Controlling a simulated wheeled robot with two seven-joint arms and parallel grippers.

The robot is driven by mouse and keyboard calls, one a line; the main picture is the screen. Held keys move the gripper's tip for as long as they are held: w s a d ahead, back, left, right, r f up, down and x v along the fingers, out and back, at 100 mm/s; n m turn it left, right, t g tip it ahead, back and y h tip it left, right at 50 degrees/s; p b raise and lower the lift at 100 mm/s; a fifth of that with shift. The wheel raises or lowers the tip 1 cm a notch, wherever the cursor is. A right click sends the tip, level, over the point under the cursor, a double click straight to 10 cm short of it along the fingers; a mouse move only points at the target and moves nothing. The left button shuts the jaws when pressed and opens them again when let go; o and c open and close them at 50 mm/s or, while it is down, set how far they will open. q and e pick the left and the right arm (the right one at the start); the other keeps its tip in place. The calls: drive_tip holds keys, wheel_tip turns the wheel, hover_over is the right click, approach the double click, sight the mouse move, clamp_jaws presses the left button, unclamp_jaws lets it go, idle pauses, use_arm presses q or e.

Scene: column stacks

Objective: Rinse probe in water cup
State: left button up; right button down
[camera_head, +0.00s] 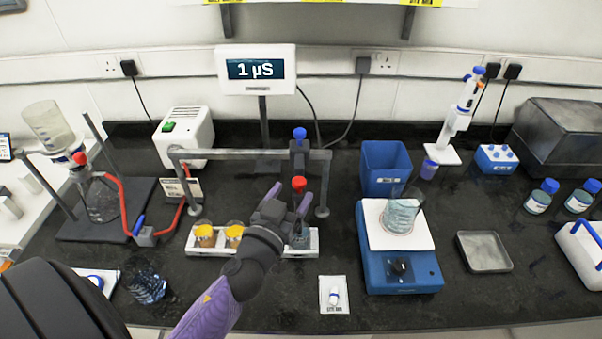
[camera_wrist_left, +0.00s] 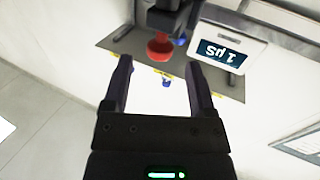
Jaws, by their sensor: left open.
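The probe hangs in a dark holder on a grey gantry bar (camera_head: 250,156); its red cap (camera_head: 299,184) shows below the bar. My left gripper (camera_head: 290,196) is open and empty just in front of the red cap, below the bar. In the left wrist view the red cap (camera_wrist_left: 160,47) shows beyond the open fingers (camera_wrist_left: 158,63), not gripped. A clear cup with bluish liquid (camera_head: 300,238) stands in the white rack under the probe, partly hidden by my gripper. The probe's lower end is hidden. My right gripper is not in view.
Two yellow-topped cups (camera_head: 205,236) stand left in the white rack (camera_head: 285,250). A meter (camera_head: 257,69) reads 1 µS. A blue stirrer plate (camera_head: 402,275) with a beaker (camera_head: 401,214) stands right.

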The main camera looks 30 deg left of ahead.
sight(296, 187)
use_arm(q)
drive_tip(key=shift+w+a+f, duration=0.1)
drive_tip(key=shift+w+a, duration=0.05)
drive_tip(key=shift+w, duration=0.95)
drive_tip(key=shift+w+a, duration=0.15)
drive_tip(key=shift+w, duration=0.9)
drive_tip(key=shift+c, duration=0.2)
clamp_jaws()
wheel_tip(296, 187, up, 6)
drive_tip(key=p, duration=0.6)
drive_tip(key=shift+r, duration=0.3)
